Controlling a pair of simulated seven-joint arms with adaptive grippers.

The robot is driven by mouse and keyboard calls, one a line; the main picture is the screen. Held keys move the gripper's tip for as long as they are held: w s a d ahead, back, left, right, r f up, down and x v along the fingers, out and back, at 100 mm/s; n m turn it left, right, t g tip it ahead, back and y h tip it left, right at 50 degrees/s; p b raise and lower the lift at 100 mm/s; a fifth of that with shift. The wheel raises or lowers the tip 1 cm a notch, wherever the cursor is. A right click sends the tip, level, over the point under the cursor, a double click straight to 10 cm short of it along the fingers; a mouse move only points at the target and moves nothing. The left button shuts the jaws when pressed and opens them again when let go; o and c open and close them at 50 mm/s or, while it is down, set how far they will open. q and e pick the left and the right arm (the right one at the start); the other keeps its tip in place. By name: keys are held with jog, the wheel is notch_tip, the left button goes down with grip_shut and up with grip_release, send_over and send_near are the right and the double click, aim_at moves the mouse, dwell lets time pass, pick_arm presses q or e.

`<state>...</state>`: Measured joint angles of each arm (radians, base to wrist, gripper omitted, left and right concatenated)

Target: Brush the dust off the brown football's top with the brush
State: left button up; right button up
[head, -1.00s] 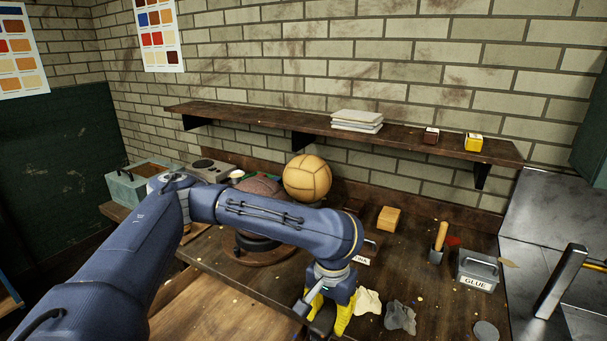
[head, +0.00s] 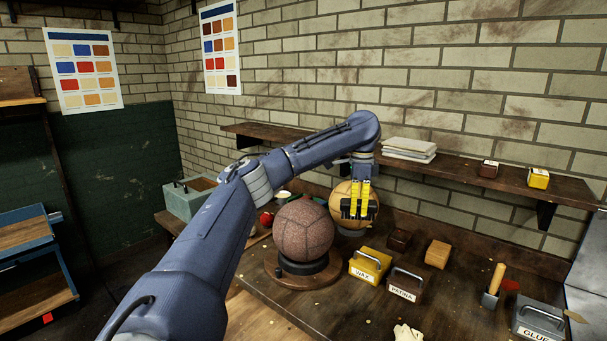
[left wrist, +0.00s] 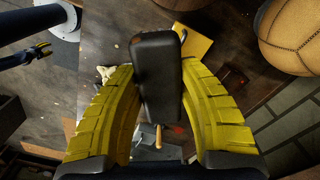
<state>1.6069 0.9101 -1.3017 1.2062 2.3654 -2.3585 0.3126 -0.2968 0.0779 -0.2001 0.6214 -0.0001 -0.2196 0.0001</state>
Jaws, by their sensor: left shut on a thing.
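The brown football (head: 304,230) rests on a round dark stand on the bench in the head view. Its surface looks speckled with dust. My left gripper (head: 358,190) points down, to the right of the football and above its middle, in front of the tan ball. Its yellow fingers are shut on the dark brush (head: 358,210), which is apart from the football. In the left wrist view the brush's black block (left wrist: 157,75) sits between the fingers. My right gripper (left wrist: 42,48) shows small at the upper left of that view; its opening is unclear.
The tan ball (head: 343,218) stands behind the brush and also shows in the left wrist view (left wrist: 292,38). A yellow wax box (head: 369,266) and a patina box (head: 405,285) stand right of the football. A wall shelf (head: 470,180) runs behind.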

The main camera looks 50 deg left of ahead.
pick_arm(q)
jog(key=s+a+r+m, duration=0.1)
jog(key=a+r+m, duration=0.1)
jog(key=a, duration=0.3)
jog(key=s+a+r+m, duration=0.1)
jog(key=a+r, duration=0.2)
jog(key=a, duration=0.3)
jog(key=r+m, duration=0.1)
jog(key=m, duration=0.3)
send_over(298, 201)
jog(key=d, duration=0.2)
jog(key=shift+w+d+f, duration=0.1)
jog(key=shift+w+f, duration=0.05)
jog(key=shift+f, duration=1.2)
jog(key=shift+w+d+f, duration=0.1)
jog(key=shift+f, duration=1.25)
jog(key=shift+f, duration=0.5)
